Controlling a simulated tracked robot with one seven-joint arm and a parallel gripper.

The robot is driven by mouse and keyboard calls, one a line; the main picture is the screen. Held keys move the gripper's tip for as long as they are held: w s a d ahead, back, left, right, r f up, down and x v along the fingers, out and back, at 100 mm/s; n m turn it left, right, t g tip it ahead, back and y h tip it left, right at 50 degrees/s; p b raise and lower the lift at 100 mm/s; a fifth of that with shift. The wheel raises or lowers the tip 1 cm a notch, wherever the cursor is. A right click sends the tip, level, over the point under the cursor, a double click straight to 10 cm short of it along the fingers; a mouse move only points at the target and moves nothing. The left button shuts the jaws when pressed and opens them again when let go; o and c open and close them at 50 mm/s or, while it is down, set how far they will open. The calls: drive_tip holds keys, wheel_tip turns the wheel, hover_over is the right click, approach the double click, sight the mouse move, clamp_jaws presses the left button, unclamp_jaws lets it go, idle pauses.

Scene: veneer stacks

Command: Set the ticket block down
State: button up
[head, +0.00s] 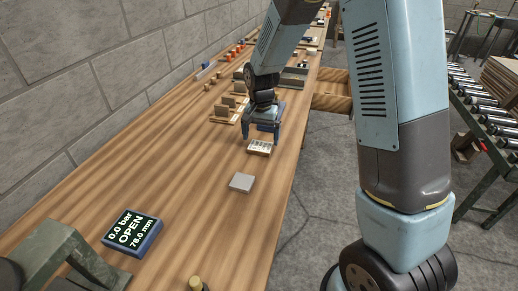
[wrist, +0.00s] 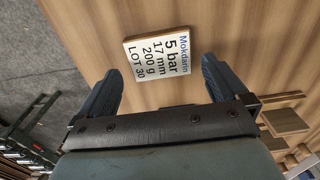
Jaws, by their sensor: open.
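The ticket block (head: 259,148) is a small pale block with a printed label. It appears to lie flat on the wooden bench, label up. In the wrist view the ticket block (wrist: 157,58) reads "Mokdarin 5 bar 17 mm 200 g LOT 30". My gripper (head: 261,138) is just above and behind it in the head view, fingers pointing down. In the wrist view my gripper (wrist: 158,66) has its dark fingers spread wide, with the block between and beyond the tips, clear of both.
A plain grey plate (head: 242,182) lies nearer on the bench (head: 190,165). A display (head: 132,232) at the front left reads "0.0 bar OPEN 78.0 mm". Wooden pieces (head: 228,108) stand left of my gripper. Bare bench lies between display and plate. A roller conveyor (head: 488,105) stands right.

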sight(260, 146)
drive_tip(key=shift+s+f, duration=0.1)
drive_tip(key=shift+f, duration=1.55)
drive_tip(key=shift+c, duration=0.5)
drive_tip(key=shift+a, duration=0.1)
drive_tip(key=c, duration=0.9)
